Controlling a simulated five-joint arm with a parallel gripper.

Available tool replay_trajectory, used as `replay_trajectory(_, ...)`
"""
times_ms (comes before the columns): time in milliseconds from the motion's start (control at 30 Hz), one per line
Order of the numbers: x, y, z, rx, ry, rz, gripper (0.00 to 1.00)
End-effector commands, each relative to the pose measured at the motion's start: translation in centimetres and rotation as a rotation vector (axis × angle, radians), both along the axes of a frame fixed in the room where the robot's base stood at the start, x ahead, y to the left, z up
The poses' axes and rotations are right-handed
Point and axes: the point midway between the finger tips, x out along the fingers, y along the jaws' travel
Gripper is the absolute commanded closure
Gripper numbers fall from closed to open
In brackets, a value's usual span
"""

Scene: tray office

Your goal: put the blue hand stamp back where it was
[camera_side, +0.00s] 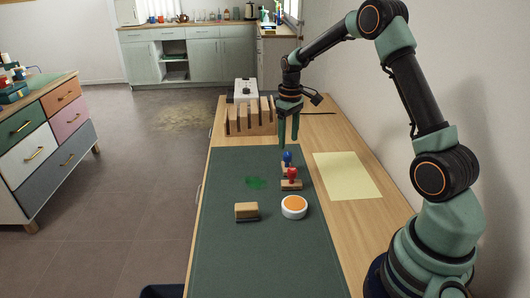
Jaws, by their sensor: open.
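The blue hand stamp (287,157) stands on the dark green mat (225,225), its blue knob uppermost. A stamp with a red knob (291,174) stands just in front of it on a wooden base. My gripper (288,140) points down just above the blue hand stamp, with its fingers apart and nothing seen between them. The lower part of the blue stamp is partly hidden by the red one.
A wooden slotted holder (250,122) stands at the mat's back edge. A white bowl with orange contents (294,207) and a tan block (246,211) lie nearer. A green patch (255,182) is on the mat. A yellow sheet (347,175) lies at right.

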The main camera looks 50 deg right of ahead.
Motion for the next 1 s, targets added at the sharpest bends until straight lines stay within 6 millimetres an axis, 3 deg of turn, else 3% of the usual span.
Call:
replay_trajectory(200,0.1,0.0,3.6,-0.001,-0.002,0.000,0.34)
replay_trajectory(467,-0.1,0.7,5.9,-0.006,-0.015,0.002,0.34)
replay_trajectory(667,-1.8,4.8,10.2,-0.032,-0.097,0.006,0.34)
replay_trajectory(800,-4.0,8.2,13.1,-0.045,-0.172,0.006,0.34)
replay_trajectory(1000,-8.1,12.7,15.5,-0.048,-0.282,0.005,0.34)
